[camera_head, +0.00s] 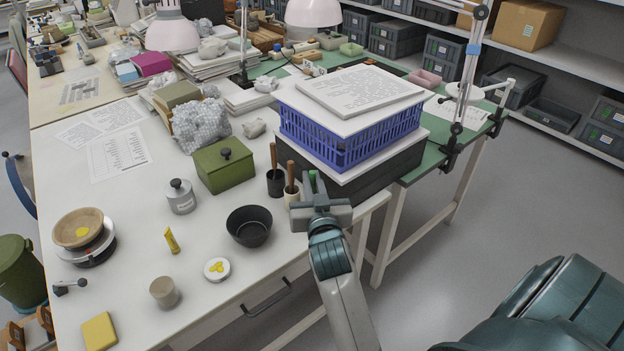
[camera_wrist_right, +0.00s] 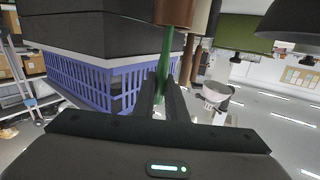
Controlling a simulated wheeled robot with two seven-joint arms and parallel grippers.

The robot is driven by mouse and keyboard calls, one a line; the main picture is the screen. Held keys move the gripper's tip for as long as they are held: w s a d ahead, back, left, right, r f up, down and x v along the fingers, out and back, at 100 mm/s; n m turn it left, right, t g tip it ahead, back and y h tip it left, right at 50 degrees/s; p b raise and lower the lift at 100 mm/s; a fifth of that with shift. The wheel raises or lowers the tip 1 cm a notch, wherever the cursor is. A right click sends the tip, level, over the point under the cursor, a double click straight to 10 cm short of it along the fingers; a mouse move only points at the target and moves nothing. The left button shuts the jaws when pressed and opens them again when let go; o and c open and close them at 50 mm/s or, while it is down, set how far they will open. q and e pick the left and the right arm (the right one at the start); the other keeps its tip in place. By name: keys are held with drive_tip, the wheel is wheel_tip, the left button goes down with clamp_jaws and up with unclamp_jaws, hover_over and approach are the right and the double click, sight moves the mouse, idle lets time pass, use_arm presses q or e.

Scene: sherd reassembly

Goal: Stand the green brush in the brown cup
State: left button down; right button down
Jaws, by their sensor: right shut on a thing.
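My right gripper (camera_head: 317,197) is at the table's right edge, shut on the green brush (camera_head: 313,178); only a little green shows above the gripper in the head view. In the right wrist view the gripper (camera_wrist_right: 163,92) holds the green brush (camera_wrist_right: 166,58) by its shaft. The brown cup (camera_wrist_right: 173,11) is at the top of that view, and the shaft runs to its rim. How deep the brush sits in the cup cannot be told. In the head view the cup is hidden behind my gripper. My left gripper is not in view.
Just left of my gripper stand a cream cup (camera_head: 292,197) and a black cup (camera_head: 275,186), each holding a brown-handled tool. A blue crate (camera_head: 350,142) on a dark box is close behind. A black bowl (camera_head: 249,226) and green box (camera_head: 223,166) stand further left.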

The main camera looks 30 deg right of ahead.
drive_tip(key=shift+f, duration=0.1)
drive_tip(key=c, duration=1.7)
unclamp_jaws()
